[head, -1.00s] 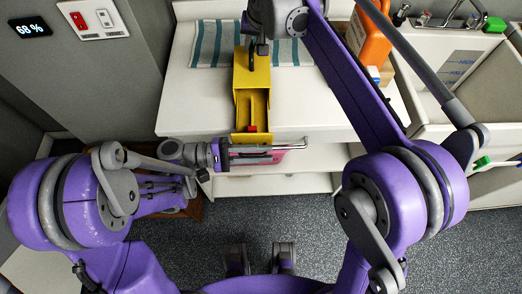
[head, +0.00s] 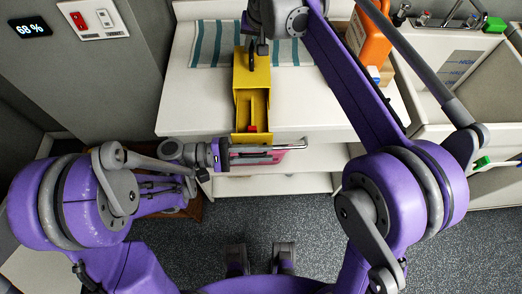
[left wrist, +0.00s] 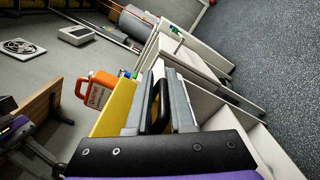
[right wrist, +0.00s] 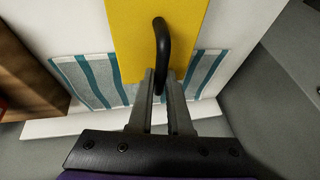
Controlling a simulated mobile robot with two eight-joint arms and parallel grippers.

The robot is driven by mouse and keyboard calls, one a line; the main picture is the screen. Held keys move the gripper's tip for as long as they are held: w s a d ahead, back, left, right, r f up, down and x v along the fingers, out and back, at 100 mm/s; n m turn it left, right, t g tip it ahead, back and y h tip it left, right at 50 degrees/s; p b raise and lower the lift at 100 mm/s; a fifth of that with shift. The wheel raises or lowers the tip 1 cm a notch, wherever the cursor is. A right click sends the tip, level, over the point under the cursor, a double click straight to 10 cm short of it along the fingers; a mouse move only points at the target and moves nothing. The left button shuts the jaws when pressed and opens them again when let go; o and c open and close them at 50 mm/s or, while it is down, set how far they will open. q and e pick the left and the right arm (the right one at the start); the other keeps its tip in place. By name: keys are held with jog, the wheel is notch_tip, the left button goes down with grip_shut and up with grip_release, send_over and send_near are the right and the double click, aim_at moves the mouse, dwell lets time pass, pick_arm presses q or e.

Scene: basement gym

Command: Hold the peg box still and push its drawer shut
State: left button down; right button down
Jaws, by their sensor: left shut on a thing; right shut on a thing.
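My right gripper (right wrist: 161,95) is shut on a black handle (right wrist: 162,45) on the yellow box. My left gripper (left wrist: 160,95), below the drawer's front in the head view, is shut on a black handle (left wrist: 155,112) beside a yellow face.
A striped towel (head: 215,45) lies behind the box. An orange jug (head: 372,38) stands at the back right of the counter (head: 320,105).

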aim_at(259, 117)
pick_arm(q)
jog(key=w, duration=1.3)
jog(key=shift+w+d+f, duration=0.1)
jog(key=shift+w+f, duration=0.05)
jog(key=shift+w, duration=0.2)
pick_arm(e)
jog(key=shift+s, duration=0.1)
pick_arm(q)
jog(key=c, duration=1.2)
grip_release()
jog(key=shift+o, duration=1.4)
jog(key=shift+w, duration=0.15)
pick_arm(e)
jog(key=shift+f, duration=0.15)
jog(key=shift+w, duration=0.2)
pick_arm(q)
jog(key=a, duration=1.2)
